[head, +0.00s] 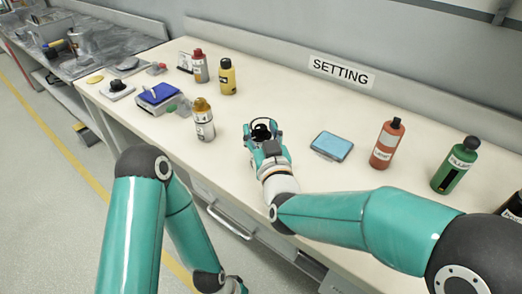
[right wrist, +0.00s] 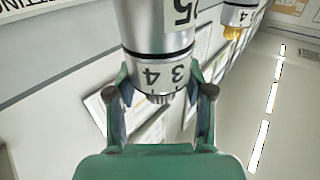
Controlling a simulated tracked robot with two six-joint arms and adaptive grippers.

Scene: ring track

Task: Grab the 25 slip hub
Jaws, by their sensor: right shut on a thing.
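The 25 slip hub (right wrist: 155,45) is a silver cylinder with a partly visible "25" label, a pale band reading "3 4" and a small ribbed end. It appears upside down in the right wrist view. My right gripper (right wrist: 158,92) is shut on it, with one finger on each side near the banded end. In the head view my right gripper (head: 262,134) is at the middle of the bench, around a dark round top; the rest of the hub is hidden there. My left arm hangs low in front of the bench, and its gripper is out of view.
A gold-capped bottle (head: 203,124) stands left of the right gripper. A blue-topped flat box (head: 332,146), a red-brown bottle (head: 386,145) and a green bottle (head: 456,166) stand right of it. Several items lie further left. The SETTING sign (head: 341,70) is behind on the wall.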

